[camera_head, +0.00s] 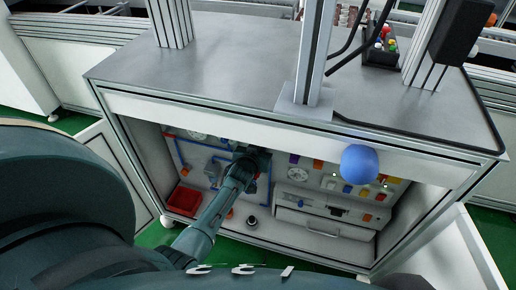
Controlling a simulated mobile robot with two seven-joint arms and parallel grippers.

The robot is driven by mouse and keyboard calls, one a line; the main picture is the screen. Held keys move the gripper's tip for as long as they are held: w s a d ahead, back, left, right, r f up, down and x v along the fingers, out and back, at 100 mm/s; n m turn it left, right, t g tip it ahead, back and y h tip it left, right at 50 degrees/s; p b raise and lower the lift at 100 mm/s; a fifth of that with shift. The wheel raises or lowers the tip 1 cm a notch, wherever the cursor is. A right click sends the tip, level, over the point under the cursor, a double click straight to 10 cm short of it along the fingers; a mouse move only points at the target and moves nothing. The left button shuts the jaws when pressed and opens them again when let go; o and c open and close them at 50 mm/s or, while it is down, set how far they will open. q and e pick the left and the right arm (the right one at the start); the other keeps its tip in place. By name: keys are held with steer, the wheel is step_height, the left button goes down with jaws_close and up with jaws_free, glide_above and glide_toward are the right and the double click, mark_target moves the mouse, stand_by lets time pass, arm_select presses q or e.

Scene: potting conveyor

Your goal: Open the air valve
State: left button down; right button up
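The open cabinet under the table holds a back panel with blue tubing (181,158), a round gauge (196,136) and small coloured fittings. A dark teal arm, apparently my left, reaches into the cabinet. Its gripper (250,158) is in front of the panel, just right of the tubing. Its fingers are dark and too small to tell open from shut, and I cannot tell whether they touch anything. I cannot make out the air valve for certain; the gripper and wrist hide part of the panel there. My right gripper is not in view.
A blue ball (360,165) is at the cabinet's upper front edge. A red bin (184,200) stands inside at left, and a white drawer unit (322,226) at right. The grey tabletop (215,65) is largely clear, with a metal post (312,60) at its front.

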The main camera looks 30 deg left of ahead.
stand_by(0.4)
arm_select(q)
steer(key=c, duration=1.4)
jaws_free()
steer(key=shift+c, duration=0.2)
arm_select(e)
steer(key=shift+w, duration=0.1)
arm_select(q)
steer(key=shift+r, duration=0.1)
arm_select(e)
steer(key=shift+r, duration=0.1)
